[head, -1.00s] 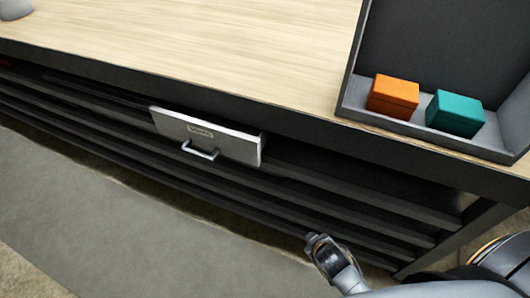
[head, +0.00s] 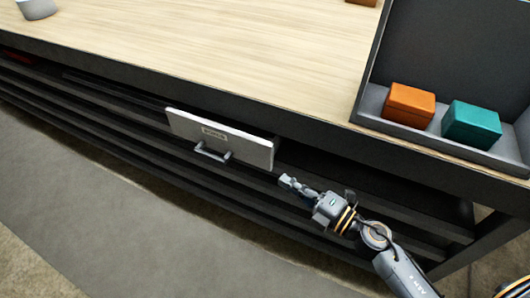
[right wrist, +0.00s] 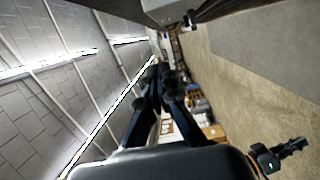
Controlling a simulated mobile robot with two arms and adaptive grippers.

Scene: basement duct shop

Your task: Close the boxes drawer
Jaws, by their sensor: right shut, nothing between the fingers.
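The boxes drawer (head: 240,150) has a pale grey front with a small label, too blurred to read, and a bar handle (head: 212,154). Its front stands out from the dark frame under the workbench, so it is partly open. My right gripper (head: 286,181) is just right of and below the drawer front's right end, apart from it in the picture. Its fingers are shut and empty, and they also show together in the right wrist view (right wrist: 165,75). A small dark gripper, seemingly my left (right wrist: 298,145), shows at the lower right there; its fingers are too small to read.
The wooden benchtop (head: 220,55) is mostly clear. A dark grey open bin (head: 362,105) at the right holds an orange box (head: 409,104) and a teal box (head: 471,124). Dark shelf rails (head: 120,150) run below the bench. The floor in front is free.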

